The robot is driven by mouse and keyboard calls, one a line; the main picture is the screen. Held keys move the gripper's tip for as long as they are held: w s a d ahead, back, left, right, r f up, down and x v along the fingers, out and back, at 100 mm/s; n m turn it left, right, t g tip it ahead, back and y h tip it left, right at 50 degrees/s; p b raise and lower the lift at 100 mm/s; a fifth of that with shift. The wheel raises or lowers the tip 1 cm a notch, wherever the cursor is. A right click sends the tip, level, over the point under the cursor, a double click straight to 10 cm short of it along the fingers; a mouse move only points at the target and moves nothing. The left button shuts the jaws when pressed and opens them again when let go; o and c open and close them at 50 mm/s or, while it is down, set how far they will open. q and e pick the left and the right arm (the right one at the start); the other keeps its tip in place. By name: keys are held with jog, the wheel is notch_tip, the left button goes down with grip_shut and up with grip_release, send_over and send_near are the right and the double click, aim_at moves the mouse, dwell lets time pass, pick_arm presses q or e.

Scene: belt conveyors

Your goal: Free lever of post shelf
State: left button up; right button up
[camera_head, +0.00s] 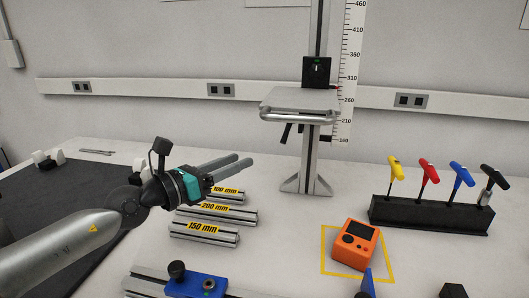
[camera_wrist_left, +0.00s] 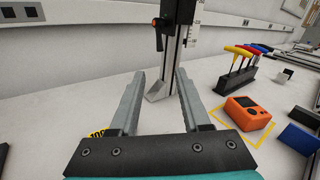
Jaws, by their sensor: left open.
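The metal post (camera_head: 312,160) stands upright at the back of the table on a flared foot. Its grey shelf (camera_head: 300,100) is mounted partway up. A dark lever (camera_head: 286,134) hangs tilted below the shelf on the post's left side. My left gripper (camera_head: 243,160) is open and empty, left of the post and lower than the lever, pointing toward the post. In the left wrist view the lower post (camera_wrist_left: 172,62) shows between and beyond the open fingers, and dark clamp parts (camera_wrist_left: 159,30) show near the top edge. My right gripper is not in view.
Labelled metal bars (camera_head: 205,233) lie below my left gripper. An orange device (camera_head: 356,245) sits in a yellow outlined square. A black holder (camera_head: 428,216) with several coloured T-handle tools stands at right. A blue fixture (camera_head: 205,285) is at the front. The table around the post foot is clear.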

pick_arm(q)
jog(key=b, duration=0.1)
send_near(281, 143)
jog(key=x, duration=0.4)
jog(key=shift+b+x, duration=0.75)
jog(key=shift+x, duration=0.25)
jog(key=shift+b+x, duration=1.6)
jog(key=shift+x, duration=0.9)
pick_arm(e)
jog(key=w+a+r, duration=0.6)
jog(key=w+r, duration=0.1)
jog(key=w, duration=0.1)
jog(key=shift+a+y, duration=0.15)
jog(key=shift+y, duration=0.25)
pick_arm(q)
grip_shut()
